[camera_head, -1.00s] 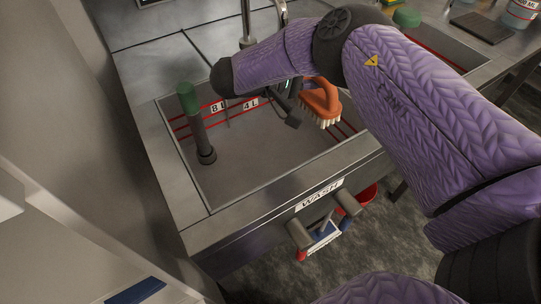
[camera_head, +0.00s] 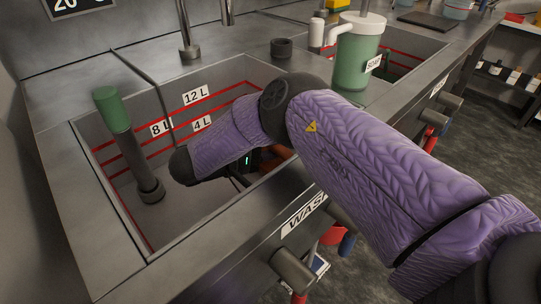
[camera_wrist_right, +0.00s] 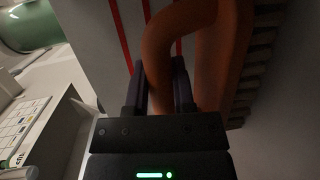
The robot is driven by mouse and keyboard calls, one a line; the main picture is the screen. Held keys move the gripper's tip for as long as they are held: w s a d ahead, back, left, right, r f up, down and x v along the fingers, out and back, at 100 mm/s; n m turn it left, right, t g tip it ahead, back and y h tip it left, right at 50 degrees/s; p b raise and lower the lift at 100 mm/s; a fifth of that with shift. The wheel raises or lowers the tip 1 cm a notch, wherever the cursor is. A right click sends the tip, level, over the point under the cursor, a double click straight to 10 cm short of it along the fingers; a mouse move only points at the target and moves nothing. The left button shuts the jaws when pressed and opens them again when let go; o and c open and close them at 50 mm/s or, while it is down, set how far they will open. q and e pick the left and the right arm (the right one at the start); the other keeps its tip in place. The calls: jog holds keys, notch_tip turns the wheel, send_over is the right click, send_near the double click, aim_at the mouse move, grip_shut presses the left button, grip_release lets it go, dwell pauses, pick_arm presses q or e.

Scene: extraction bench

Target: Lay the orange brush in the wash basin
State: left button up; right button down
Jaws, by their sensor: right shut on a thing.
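The wash basin (camera_head: 165,110) is a grey steel sink with red level lines and litre labels on its walls. The orange brush shows as a small orange patch (camera_head: 283,153) behind my right arm in the head view. In the right wrist view its curved orange handle (camera_wrist_right: 157,50) lies between the fingers of my right gripper (camera_wrist_right: 160,85), with dark bristles along the right. My right gripper is shut on the handle, within the basin's outline near its right side. The arm hides most of it in the head view. I cannot tell the brush's height above the basin floor. My left gripper is not in view.
A green-topped standpipe (camera_head: 117,125) stands at the left in the basin. A tap (camera_head: 188,35) rises behind it. A green soap bottle (camera_head: 357,62) stands to the right, by a second sink. The bench's front edge carries a WASH label (camera_head: 304,209).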

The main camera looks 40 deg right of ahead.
jog(key=shift+r, duration=0.1)
jog(key=shift+c, duration=2.3)
grip_release()
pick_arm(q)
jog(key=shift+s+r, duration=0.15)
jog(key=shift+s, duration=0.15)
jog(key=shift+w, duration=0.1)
pick_arm(e)
jog(key=p+v, duration=0.3)
jog(key=v, duration=0.4)
jog(key=shift+r, duration=0.15)
jog(key=shift+w+a, duration=0.1)
jog(key=shift+a, duration=0.15)
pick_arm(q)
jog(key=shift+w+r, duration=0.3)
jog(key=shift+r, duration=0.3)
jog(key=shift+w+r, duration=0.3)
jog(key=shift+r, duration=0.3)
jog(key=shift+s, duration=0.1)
